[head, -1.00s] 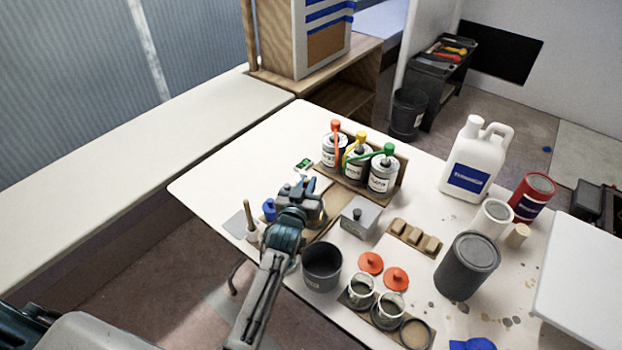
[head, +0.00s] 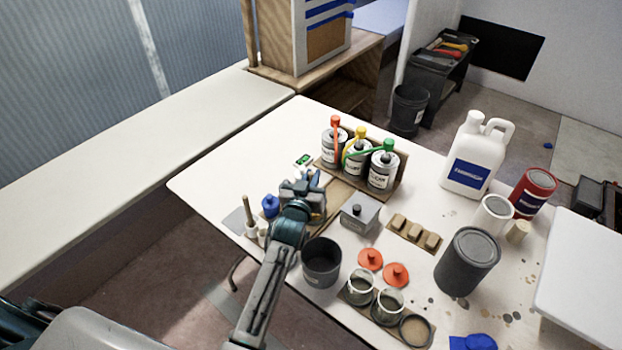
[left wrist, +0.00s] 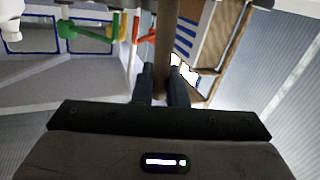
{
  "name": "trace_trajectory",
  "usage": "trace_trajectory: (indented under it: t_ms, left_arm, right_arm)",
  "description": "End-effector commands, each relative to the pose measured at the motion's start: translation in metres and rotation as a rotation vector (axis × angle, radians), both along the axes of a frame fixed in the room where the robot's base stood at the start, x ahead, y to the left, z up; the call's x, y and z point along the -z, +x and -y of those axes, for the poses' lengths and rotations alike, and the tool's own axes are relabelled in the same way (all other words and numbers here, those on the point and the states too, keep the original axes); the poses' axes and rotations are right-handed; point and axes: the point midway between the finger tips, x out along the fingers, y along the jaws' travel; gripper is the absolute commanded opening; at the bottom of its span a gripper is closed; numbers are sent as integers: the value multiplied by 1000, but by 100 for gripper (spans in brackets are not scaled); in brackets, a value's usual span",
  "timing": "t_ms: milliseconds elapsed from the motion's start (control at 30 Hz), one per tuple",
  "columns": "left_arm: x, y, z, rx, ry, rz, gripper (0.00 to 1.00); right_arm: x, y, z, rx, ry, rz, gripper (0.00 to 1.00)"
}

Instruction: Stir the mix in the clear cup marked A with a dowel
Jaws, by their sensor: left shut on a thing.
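My left gripper (head: 312,186) is over the far-left part of the table, near the small scale display (head: 304,160). In the left wrist view its fingers (left wrist: 161,85) are shut on a brownish dowel (left wrist: 166,35), which runs up out of the picture between them. In the head view the held dowel is hard to make out against the gripper. Two clear cups (head: 361,284) (head: 388,304) stand in a holder at the front edge, with greyish contents. I cannot read a mark A on them. Whatever is right under the gripper is hidden. My right gripper is not in view.
Pump cans (head: 382,172) stand behind the gripper. A dark pot (head: 321,264), a grey box (head: 360,213) and orange lids (head: 397,274) lie nearby. A blue item (head: 270,206) and an upright stick (head: 247,212) are at the left. The back-left table is clear.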

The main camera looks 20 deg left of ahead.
Motion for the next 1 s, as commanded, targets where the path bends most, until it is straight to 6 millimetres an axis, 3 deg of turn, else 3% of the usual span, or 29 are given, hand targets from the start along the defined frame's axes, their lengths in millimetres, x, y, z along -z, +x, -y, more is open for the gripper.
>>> trace_trajectory:
  t_ms: [333,1000]
  left_arm:
    - [-6,0,-1,0,3,0,0]
    - [-60,2,-7,0,5,0,0]
  right_arm:
    - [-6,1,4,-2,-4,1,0]
    - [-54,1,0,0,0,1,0]
